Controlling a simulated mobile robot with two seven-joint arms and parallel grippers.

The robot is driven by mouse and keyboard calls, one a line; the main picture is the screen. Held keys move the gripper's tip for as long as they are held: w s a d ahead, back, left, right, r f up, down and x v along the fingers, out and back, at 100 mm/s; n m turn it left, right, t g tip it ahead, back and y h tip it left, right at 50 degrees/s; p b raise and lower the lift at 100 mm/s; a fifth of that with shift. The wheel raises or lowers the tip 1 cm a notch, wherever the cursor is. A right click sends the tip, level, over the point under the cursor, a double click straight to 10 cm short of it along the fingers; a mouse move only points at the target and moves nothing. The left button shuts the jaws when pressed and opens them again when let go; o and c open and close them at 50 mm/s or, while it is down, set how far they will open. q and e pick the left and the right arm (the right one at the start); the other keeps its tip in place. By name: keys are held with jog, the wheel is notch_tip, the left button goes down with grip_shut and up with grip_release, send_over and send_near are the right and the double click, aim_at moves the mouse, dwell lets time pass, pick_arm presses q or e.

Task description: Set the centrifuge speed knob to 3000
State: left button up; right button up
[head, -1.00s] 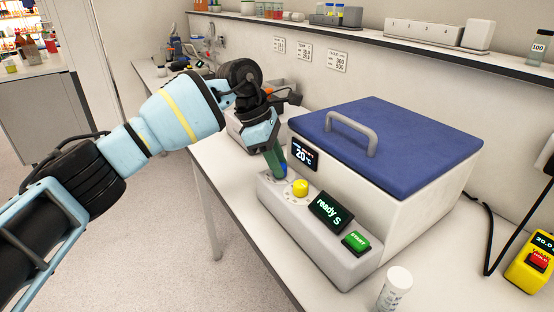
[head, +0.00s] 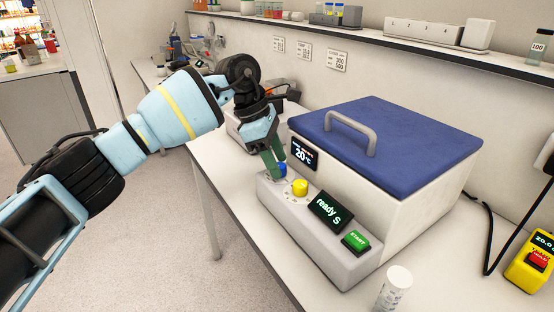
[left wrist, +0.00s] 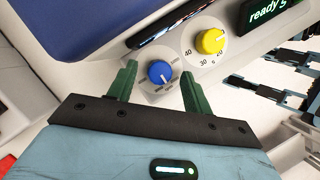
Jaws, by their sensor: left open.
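The centrifuge (head: 420,205) is a white box with a closed blue lid and a grey front panel. A blue knob (head: 281,169) sits at the panel's left end. In the left wrist view the blue knob (left wrist: 160,73) has a white mark pointing down-right; the numbers around it are too small to read. A yellow knob (head: 300,187) beside it has a scale with 30 and 40 in the left wrist view (left wrist: 213,40). My left gripper (head: 275,165) is open, its green fingers on either side of the blue knob. Contact is not clear. My right gripper is not seen.
A dark display (head: 331,211) reads "ready S", with a green START button (head: 356,241) beside it. A second display (head: 304,154) shows 20 °C. A white-capped container (head: 394,288) stands at the front right. A yellow device (head: 532,262) is at far right.

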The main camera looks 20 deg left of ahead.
pick_arm(q)
jog(key=v, duration=0.7)
